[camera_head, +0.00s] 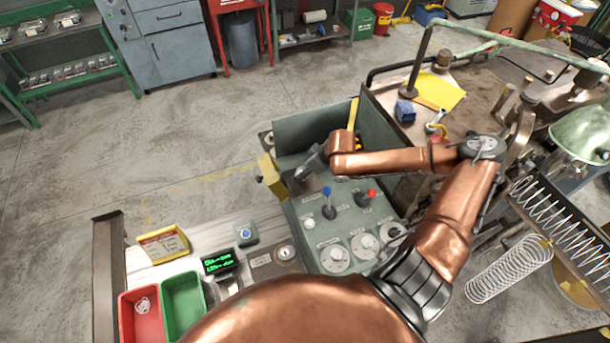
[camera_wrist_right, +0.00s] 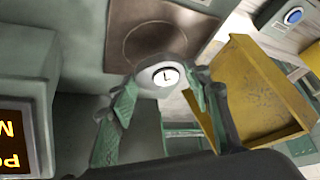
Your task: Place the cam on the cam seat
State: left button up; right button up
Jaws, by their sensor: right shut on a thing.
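My right gripper (camera_wrist_right: 161,88) has its two green fingers on either side of a round grey piece with a white face and a dark mark, which looks like the cam (camera_wrist_right: 164,75). Beyond it is a dark square plate with a circular outline (camera_wrist_right: 130,38), possibly the cam seat. The held piece overlaps the plate's near edge in the picture; I cannot tell whether they touch. In the head view my right gripper (camera_head: 308,169) is over the far end of the green control panel, and the cam cannot be made out there. My left gripper is not in view.
A yellow box-like part (camera_wrist_right: 262,95) stands close to the right of the fingers; it also shows in the head view (camera_head: 272,176). A blue-knob lever (camera_head: 327,193) and a red-knob lever (camera_head: 370,194) rise nearby. Red (camera_head: 125,310) and green (camera_head: 168,285) bins stand lower left.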

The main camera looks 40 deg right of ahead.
jog(key=shift+f, duration=1.4)
jog(key=o, duration=1.3)
jog(key=shift+f, duration=0.15)
jog(key=v, duration=1.2)
